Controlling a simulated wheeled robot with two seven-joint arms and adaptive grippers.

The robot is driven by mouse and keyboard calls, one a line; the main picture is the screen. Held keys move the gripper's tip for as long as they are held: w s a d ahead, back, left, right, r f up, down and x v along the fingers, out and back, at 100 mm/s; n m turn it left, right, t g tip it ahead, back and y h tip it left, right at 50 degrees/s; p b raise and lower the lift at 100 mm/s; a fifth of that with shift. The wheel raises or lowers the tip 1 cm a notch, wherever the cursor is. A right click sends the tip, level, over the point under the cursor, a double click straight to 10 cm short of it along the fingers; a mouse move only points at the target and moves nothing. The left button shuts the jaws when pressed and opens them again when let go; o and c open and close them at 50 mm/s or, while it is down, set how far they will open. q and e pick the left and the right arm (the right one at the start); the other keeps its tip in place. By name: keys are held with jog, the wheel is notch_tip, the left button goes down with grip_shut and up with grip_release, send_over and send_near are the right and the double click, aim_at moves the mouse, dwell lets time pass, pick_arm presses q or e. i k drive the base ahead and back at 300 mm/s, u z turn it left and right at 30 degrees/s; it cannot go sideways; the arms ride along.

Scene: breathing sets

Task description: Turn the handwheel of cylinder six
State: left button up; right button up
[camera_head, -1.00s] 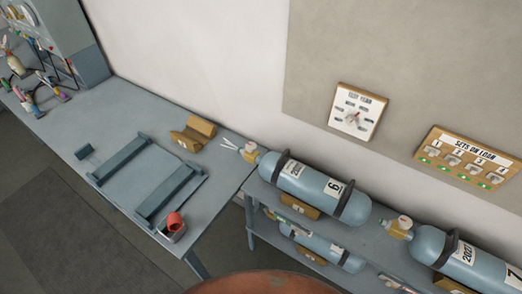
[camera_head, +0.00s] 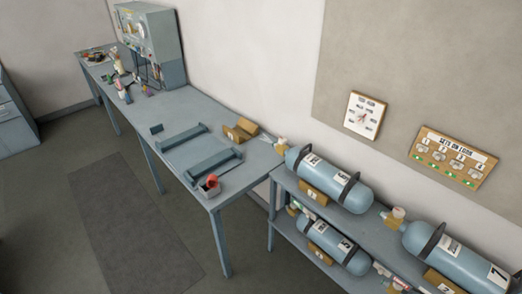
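Cylinder six (camera_head: 322,176) is a blue cylinder lying on its side on the upper level of the rack, under two dark bands and with white labels. Its number is too small to read clearly now, but it read 6 a second ago. Its valve end (camera_head: 281,146) points left toward the bench; the pale and brass-coloured fitting there is small, and I cannot make out the handwheel's shape or position. Neither of my grippers is in view.
Another blue cylinder (camera_head: 455,258) lies to the right on the upper level, and one (camera_head: 333,243) lies below. The workbench (camera_head: 240,182) holds a cradle, a wooden block (camera_head: 240,130) and a red item in a small box (camera_head: 211,184). The floor in front is clear.

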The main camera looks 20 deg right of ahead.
aim_at(282, 140)
jog(key=u, duration=0.4)
jog(key=i, duration=0.45)
jog(key=u, duration=0.3)
